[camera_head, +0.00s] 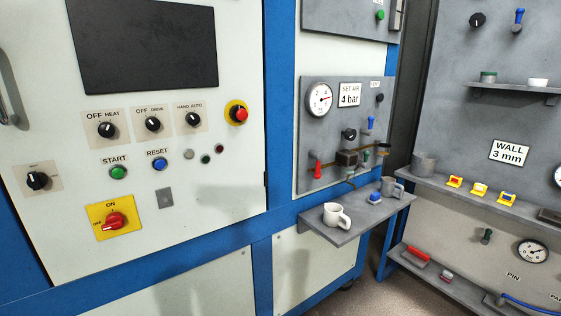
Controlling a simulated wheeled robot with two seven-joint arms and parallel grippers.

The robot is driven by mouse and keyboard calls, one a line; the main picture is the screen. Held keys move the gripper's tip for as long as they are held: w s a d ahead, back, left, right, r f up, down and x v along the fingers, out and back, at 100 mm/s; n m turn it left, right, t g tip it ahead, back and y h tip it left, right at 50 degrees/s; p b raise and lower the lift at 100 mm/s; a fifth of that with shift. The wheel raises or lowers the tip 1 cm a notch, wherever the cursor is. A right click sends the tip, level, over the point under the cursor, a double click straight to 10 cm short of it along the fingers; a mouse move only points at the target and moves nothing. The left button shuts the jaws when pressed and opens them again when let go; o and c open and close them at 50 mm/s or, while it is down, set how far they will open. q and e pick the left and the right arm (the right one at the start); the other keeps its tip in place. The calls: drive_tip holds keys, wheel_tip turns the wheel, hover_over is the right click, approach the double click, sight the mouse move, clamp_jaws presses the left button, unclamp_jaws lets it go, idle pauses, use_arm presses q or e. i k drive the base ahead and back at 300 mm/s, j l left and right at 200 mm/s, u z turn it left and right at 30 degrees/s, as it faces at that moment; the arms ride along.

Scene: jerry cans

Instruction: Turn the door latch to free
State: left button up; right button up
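A black rotary knob (37,180) on a beige plate sits at the left of the white cabinet door, below a grey door handle (10,92) at the left edge. The plate's small lettering is too small to read, so I cannot tell for sure that this knob is the door latch. The knob has a pale pointer mark, but its exact setting is unclear. Neither of my grippers is in view.
The panel also has OFF/HEAT (107,129), OFF/DRIVE (152,123) and HAND/AUTO (193,119) knobs, START (118,172) and RESET (160,164) buttons, a red emergency button (239,113) and a red main switch (113,221). A shelf (342,236) with mugs juts out at right.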

sight(36, 181)
drive_tip(key=u, duration=1.55)
